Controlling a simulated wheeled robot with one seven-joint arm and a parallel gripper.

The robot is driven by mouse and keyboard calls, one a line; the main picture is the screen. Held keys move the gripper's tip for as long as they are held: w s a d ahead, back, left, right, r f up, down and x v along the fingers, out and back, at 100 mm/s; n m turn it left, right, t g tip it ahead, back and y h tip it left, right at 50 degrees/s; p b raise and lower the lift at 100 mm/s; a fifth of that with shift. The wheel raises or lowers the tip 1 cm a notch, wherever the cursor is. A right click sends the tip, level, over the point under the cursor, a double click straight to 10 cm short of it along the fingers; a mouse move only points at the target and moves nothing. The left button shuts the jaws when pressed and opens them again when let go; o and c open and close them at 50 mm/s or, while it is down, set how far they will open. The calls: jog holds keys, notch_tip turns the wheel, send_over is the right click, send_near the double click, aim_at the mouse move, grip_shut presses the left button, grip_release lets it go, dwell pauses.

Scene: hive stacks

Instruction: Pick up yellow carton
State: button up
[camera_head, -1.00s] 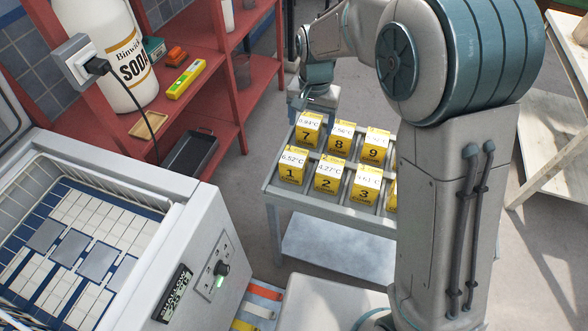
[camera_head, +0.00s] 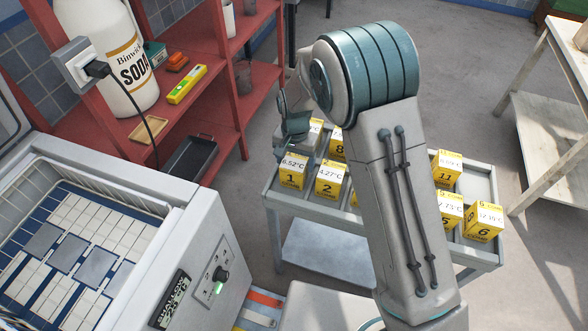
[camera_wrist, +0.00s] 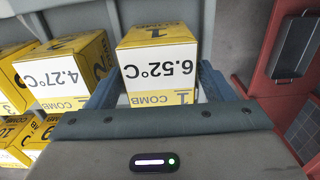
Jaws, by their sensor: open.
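Several yellow cartons with white tops stand in the grey cart's tray. Carton 1 (camera_head: 291,172), reading 6.52°C, stands at the near left corner, with carton 2 (camera_head: 328,179) beside it on the right. My gripper (camera_wrist: 157,88) is open. In the wrist view its fingers lie to either side of carton 1 (camera_wrist: 157,55), apart from it as far as I can tell; carton 2 (camera_wrist: 66,72) is left of the left finger. In the head view my gripper is above the cart's left end, by carton 1. My arm hides the middle cartons.
The grey cart (camera_head: 345,215) also holds carton 11 (camera_head: 447,172) and carton 6 (camera_head: 484,222) at its right. A white freezer chest (camera_head: 215,235) is at left, before a red shelf (camera_head: 232,110) with a soda bottle. A pale table (camera_head: 545,130) stands right.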

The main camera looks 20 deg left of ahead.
jog(key=f, duration=0.4)
jog(key=shift+s, duration=0.2)
jog(key=c, duration=1)
